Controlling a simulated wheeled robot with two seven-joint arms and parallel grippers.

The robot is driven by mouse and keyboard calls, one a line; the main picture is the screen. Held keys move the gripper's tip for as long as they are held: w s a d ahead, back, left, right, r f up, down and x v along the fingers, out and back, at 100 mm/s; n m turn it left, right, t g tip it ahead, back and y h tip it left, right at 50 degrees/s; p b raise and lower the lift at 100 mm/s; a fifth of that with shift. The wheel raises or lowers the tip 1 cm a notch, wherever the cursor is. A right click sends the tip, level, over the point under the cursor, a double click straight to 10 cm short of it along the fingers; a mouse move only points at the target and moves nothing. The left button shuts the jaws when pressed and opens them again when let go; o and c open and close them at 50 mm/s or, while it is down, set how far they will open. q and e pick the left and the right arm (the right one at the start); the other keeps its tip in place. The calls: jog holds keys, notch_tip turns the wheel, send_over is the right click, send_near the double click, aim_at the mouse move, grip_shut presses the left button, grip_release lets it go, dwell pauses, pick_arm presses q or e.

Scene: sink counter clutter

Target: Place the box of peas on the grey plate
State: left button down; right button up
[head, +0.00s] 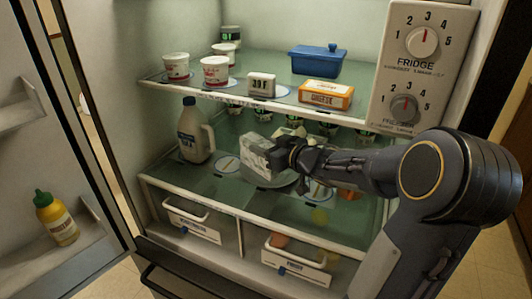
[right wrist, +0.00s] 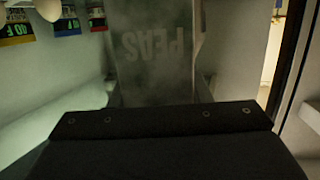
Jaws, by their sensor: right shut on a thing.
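The box of peas (head: 255,156) is a pale, whitish-grey box on the fridge's lower glass shelf level. My right gripper (head: 284,156) is shut on it from the right. In the right wrist view the box's face (right wrist: 155,75) fills the upper middle, with the word PEAS upside down. A round grey plate (head: 284,187) shows partly below the box and gripper. I cannot tell whether the box touches it. My left gripper is not in view.
A milk jug (head: 194,135) stands left of the box. The upper shelf (head: 200,94) holds several cups, a blue lidded dish (head: 317,60) and a cheese box (head: 325,94). The open door (head: 85,215) is at left; drawers (head: 192,222) lie below. The shelf's front left is clear.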

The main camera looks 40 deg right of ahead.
notch_tip(320, 180, down, 2)
jog(key=shift+f, duration=0.1)
jog(key=shift+f+b, duration=0.45)
jog(key=shift+f, duration=0.05)
jog(key=o, duration=1.3)
